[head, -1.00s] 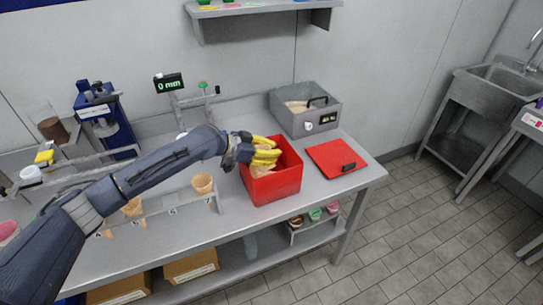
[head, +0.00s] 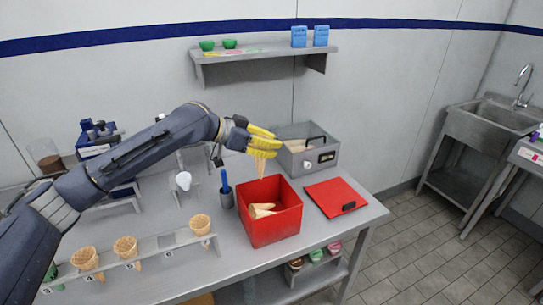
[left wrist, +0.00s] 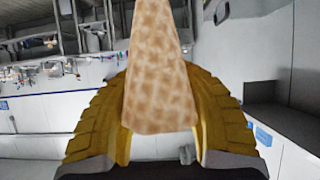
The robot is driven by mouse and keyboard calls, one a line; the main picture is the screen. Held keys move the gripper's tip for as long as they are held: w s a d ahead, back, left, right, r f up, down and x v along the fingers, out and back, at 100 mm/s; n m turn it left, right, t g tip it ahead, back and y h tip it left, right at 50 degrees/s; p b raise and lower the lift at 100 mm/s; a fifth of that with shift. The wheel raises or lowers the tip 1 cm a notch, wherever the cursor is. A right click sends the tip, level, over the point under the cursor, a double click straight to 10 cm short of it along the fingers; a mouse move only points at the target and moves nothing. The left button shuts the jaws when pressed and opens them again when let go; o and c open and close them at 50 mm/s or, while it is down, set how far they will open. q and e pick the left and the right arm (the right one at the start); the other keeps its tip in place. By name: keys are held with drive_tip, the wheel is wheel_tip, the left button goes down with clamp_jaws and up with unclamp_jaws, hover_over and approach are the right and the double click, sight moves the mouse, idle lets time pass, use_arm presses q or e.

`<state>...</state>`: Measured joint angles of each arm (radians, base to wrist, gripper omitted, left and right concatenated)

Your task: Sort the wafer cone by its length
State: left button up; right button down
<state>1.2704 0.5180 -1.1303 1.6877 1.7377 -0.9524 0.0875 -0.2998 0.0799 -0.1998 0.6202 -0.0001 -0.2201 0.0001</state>
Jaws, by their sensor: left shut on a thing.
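My left gripper (head: 277,144) has yellow fingers and is shut on a wafer cone (head: 261,168). The cone hangs tip down just above the back of the red bin (head: 268,228). In the left wrist view the held wafer cone (left wrist: 160,75) lies between both fingers of the left gripper (left wrist: 159,68). More wafer cones (head: 262,210) lie in the red bin. A grey numbered rack (head: 150,243) holds cones upright at the left (head: 85,258), centre-left (head: 125,247) and right (head: 200,224), with a gap between the last two. My right gripper is not in view.
A red lid (head: 336,198) lies right of the bin. A grey container (head: 309,160) stands behind it. A dark cup with a blue item (head: 226,196) stands left of the bin. A shelf (head: 262,58) hangs on the wall above.

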use_arm(q)
drive_tip(key=shift+r, duration=0.35)
drive_tip(key=f, duration=1.5)
drive_tip(key=shift+d+f, duration=0.2)
drive_tip(key=shift+f, duration=0.2)
drive_tip(key=shift+c, duration=0.2)
drive_tip(key=shift+w, duration=0.1)
